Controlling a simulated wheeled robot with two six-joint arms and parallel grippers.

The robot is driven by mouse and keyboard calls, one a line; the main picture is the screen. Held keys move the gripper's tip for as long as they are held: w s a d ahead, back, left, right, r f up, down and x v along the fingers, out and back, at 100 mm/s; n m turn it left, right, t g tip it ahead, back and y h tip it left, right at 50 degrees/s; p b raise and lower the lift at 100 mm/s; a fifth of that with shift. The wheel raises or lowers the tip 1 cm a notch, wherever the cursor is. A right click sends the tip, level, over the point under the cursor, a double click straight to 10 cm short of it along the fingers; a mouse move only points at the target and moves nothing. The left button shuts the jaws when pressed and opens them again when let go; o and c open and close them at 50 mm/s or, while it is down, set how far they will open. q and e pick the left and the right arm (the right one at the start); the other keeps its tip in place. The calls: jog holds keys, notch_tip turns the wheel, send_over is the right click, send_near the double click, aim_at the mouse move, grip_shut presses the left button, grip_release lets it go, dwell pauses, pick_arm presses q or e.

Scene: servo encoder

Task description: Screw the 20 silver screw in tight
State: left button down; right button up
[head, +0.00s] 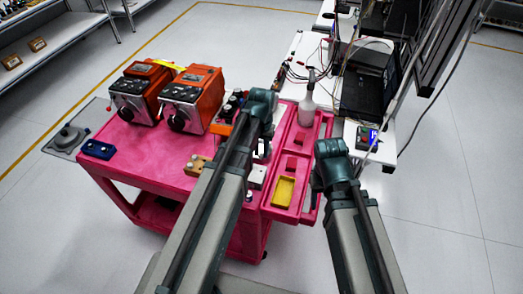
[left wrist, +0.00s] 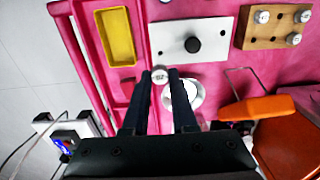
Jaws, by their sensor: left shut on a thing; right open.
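The silver screw (left wrist: 159,76) shows its round, marked head between the fingertips of my left gripper (left wrist: 161,84) in the left wrist view. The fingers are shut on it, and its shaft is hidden. A white round piece (left wrist: 186,97) lies just right of the screw, partly behind the right finger. A white plate with a black knob (left wrist: 193,45) is beyond it. A wooden block (left wrist: 258,34) at the upper right holds several silver screws. In the head view my left gripper (head: 262,147) is over the pink cart. My right gripper (head: 332,150) is right of the cart, its fingers mostly hidden.
The pink cart (head: 150,165) carries two orange machines (head: 193,98), a blue piece (head: 98,149) and a yellow tray (head: 284,190). A spray bottle (head: 307,105) stands near its right edge. A white table (head: 385,152) with electronics is at the right. The cart's left front is clear.

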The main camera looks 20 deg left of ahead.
pick_arm(q)
jog(key=shift+f+b, duration=3.05)
jog(key=shift+f, duration=0.15)
jog(key=shift+f+b, duration=1)
jog(key=shift+b, duration=0.05)
jog(key=c, duration=1.2)
grip_release()
jog(key=shift+c, duration=0.2)
grip_shut()
jog(key=m, duration=0.3)
jog(key=shift+m, duration=0.4)
jog(key=m, duration=0.4)
jog(key=shift+c, duration=0.4)
grip_release()
grip_shut()
jog(key=shift+m, duration=0.3)
